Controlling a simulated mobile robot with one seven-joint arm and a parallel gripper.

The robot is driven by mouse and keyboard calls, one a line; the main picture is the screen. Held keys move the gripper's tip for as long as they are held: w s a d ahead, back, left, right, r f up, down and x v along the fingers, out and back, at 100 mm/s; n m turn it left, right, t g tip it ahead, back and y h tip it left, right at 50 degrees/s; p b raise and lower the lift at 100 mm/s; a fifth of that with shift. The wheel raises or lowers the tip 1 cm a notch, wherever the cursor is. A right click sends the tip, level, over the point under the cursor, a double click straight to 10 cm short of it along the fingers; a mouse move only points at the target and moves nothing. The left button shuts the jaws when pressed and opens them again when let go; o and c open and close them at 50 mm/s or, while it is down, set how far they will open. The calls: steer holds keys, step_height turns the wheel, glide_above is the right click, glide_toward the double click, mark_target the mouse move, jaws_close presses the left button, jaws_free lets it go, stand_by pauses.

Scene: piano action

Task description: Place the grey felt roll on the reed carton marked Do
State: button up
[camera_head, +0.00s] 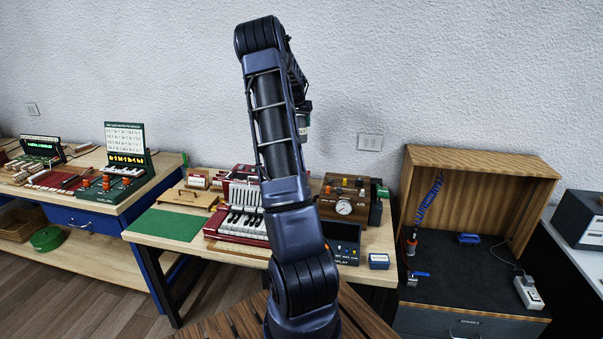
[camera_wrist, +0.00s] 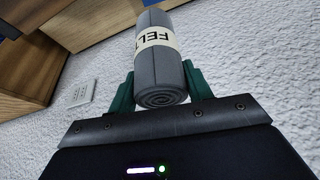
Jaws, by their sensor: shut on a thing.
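The grey felt roll (camera_wrist: 158,72) has a cream band with black letters reading "FEL". In the wrist view it is held between the green fingers of my gripper (camera_wrist: 159,88), its spiral end facing the camera. The gripper is raised in front of the white wall, well above the tables. In the head view my arm hides most of the gripper and roll. I cannot make out a carton marked Do. A small labelled box (camera_head: 197,179) stands at the back of the middle table, and a small blue labelled box (camera_head: 379,261) at its front right; their lettering is too small to read.
The middle table (camera_head: 140,225) holds a green mat (camera_head: 168,225), a red accordion (camera_head: 238,226) and a wooden box with a gauge (camera_head: 343,200). An open wooden cabinet (camera_head: 477,160) stands to the right. My arm hides part of the table.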

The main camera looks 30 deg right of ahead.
step_height(320, 180, down, 19)
steer(key=shift+f, duration=0.2)
stand_by(0.4)
steer(key=shift+f, duration=0.15)
steer(key=o, duration=1)
